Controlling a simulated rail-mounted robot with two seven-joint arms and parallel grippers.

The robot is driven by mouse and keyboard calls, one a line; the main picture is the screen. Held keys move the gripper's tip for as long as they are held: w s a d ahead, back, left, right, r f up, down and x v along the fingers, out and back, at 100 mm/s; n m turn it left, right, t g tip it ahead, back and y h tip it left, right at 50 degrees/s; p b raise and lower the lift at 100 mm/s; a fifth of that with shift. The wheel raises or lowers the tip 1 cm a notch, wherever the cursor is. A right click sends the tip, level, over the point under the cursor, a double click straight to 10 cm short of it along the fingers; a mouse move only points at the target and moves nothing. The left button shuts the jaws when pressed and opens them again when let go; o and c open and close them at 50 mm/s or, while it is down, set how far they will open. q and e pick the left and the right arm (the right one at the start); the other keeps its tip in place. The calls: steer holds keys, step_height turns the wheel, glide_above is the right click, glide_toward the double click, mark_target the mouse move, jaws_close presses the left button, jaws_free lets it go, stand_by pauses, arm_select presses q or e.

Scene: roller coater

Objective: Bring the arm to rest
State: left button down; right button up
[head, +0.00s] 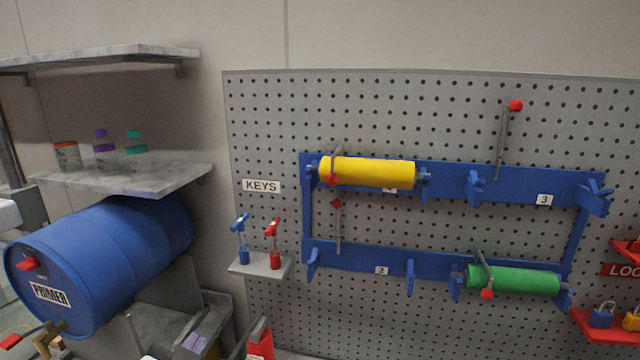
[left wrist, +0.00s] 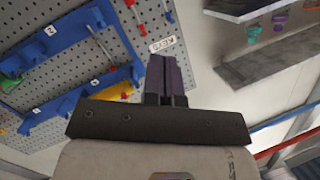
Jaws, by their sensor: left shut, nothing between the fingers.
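My left gripper (left wrist: 162,75) shows in the left wrist view with its two dark purple fingers together and nothing between them. In the head view it seems to be the small purple-tipped part (head: 196,341) low at the bottom edge, mostly cut off. It is in free space, apart from the pegboard. My right gripper is in neither view.
A pegboard (head: 400,110) carries a blue rack (head: 450,175) with yellow (head: 370,172) and green (head: 512,280) rollers. Two keys stand on a small shelf (head: 262,266). A blue PRIMER drum (head: 110,250) lies at left below a shelf (head: 130,180) of jars. Padlocks (head: 601,317) sit at right.

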arm_select(q)
steer(key=s+a+f+n+g, duration=0.15)
steer(key=s+f, duration=0.25)
steer(key=f, duration=0.4)
steer(key=s+a+f+n+g, duration=0.1)
steer(key=s+f+g, duration=0.2)
steer(key=s+f, duration=0.35)
steer(key=s+a+f+n+g, duration=0.1)
steer(key=s+f+g, duration=0.15)
steer(key=f, duration=0.75)
steer(key=s+f+g+h, duration=0.1)
steer(key=s+f+g, duration=0.2)
steer(key=s+f, duration=0.5)
steer(key=s+f+g, duration=0.2)
steer(key=s+f, duration=0.3)
steer(key=s, duration=0.5)
step_height(320, 180, up, 20)
steer(key=p, duration=2.1)
steer(key=shift+w+d+r, duration=0.2)
steer(key=shift+w+r, duration=0.05)
steer(key=shift+w, duration=0.1)
steer(key=c, duration=1.8)
jaws_free()
